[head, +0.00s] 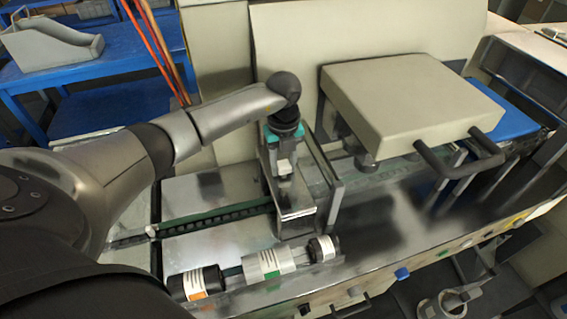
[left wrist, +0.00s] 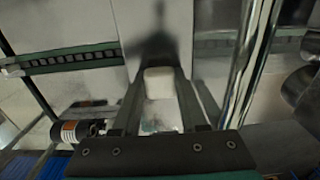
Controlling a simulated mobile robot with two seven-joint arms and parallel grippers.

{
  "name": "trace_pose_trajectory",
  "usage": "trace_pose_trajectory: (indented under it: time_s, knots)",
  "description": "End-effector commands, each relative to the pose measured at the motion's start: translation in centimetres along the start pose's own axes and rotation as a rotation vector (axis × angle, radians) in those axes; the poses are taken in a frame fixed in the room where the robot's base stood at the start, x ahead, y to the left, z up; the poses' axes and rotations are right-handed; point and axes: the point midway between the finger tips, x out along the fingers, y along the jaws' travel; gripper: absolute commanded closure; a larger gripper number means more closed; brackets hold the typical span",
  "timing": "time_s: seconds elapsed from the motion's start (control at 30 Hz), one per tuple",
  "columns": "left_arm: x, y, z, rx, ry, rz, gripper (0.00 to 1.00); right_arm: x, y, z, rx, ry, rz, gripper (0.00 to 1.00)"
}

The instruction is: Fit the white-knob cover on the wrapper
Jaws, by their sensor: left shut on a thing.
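My left gripper (head: 285,172) points down over the wrapper bed and is shut on the white knob of the steel cover (head: 298,212). In the left wrist view the white knob (left wrist: 160,88) sits between the two fingers (left wrist: 158,118). The cover's shiny plate (left wrist: 150,30) shows beyond it. The cover is over the conveyor track of the wrapper (head: 215,240), beside an upright metal frame. I cannot tell whether it rests fully on the bed. My right gripper is not in view.
A beige hood (head: 405,105) with a black handle (head: 455,165) stands to the right. A blue bench (head: 105,60) is at the back left.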

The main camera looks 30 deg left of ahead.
Motion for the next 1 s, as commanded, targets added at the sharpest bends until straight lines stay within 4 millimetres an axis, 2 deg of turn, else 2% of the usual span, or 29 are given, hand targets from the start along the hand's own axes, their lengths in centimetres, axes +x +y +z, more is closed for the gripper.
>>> trace_pose_trajectory:
  time_s: [0.1,0.13,0.43,0.77,0.87,1.0]
  knots:
    - [-0.2,-0.1,0.1,0.0,-0.002,-0.003,1.0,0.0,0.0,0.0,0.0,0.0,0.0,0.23]
    - [-0.2,-0.1,0.1,0.0,-0.002,-0.003,0.57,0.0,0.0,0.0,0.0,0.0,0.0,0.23]
    - [-0.1,0.0,0.0,0.0,-0.001,-0.001,0.23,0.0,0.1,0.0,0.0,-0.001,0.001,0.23]
    - [-0.4,0.0,0.0,0.0,0.0,0.001,0.23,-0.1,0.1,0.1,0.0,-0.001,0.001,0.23]
    - [-1.6,0.0,0.1,0.0,-0.001,-0.001,0.23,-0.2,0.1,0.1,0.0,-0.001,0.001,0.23]
    - [-4.5,-0.1,0.1,0.002,-0.004,-0.004,0.23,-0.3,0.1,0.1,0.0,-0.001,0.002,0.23]
